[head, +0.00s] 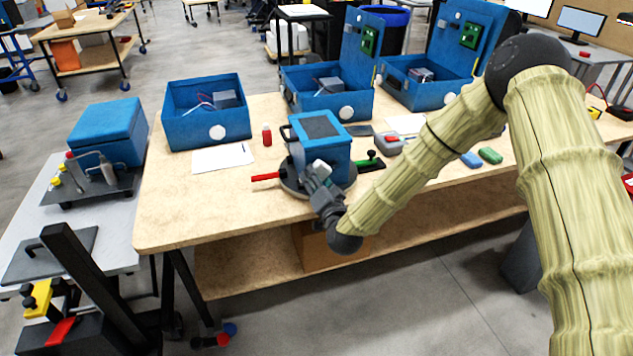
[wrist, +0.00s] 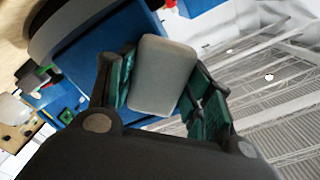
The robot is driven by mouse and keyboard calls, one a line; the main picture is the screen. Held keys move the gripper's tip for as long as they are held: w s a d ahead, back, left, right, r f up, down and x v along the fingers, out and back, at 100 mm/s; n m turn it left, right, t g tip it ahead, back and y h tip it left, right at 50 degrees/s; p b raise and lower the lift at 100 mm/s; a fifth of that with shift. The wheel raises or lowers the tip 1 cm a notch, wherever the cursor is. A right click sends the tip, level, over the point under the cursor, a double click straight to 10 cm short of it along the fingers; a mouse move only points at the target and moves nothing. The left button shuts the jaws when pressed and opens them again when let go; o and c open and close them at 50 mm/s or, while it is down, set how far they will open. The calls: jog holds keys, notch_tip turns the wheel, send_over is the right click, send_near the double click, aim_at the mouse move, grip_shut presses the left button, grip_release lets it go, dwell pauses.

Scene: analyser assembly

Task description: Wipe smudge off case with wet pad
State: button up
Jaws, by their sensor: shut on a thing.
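A blue case (head: 322,152) with a dark panel on top stands on a round grey turntable (head: 346,183) near the front edge of the wooden table. My gripper (head: 319,174) is at the case's front side. In the wrist view my gripper (wrist: 157,88) is shut on a light grey pad (wrist: 163,75), held between its two green-lined fingers. The blue case (wrist: 105,55) lies right behind the pad in that view; I cannot tell whether they touch. No smudge can be made out; the pad and gripper cover part of the case's front.
A red-handled tool (head: 266,177) sticks out left of the turntable, and a green-and-black item (head: 370,162) lies right of it. An open blue box (head: 207,122), a small red bottle (head: 267,135) and a paper sheet (head: 222,158) are to the left. Blue and green blocks (head: 490,155) lie right.

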aim_at(327, 177)
jog(key=shift+w+a, duration=0.2)
jog(key=shift+w, duration=0.4)
dwell(0.3)
jog(key=shift+w+d+b, duration=0.25)
jog(key=shift+d, duration=0.6)
jog(key=shift+w+d+b, duration=0.2)
jog(key=shift+d+b, duration=0.05)
jog(key=shift+d, duration=0.55)
jog(key=shift+w+d+b, duration=0.2)
jog(key=shift+w+d, duration=0.15)
jog(key=shift+d, duration=0.45)
jog(key=shift+w+d+b, duration=0.2)
jog(key=shift+w+d, duration=0.1)
jog(key=shift+d, duration=0.45)
jog(key=shift+w+d+b, duration=0.15)
jog(key=shift+w+d, duration=0.05)
jog(key=shift+d, duration=0.6)
jog(key=shift+w+d+b, duration=0.15)
jog(key=shift+w+d, duration=0.05)
jog(key=shift+d, duration=0.55)
jog(key=shift+w, duration=0.1)
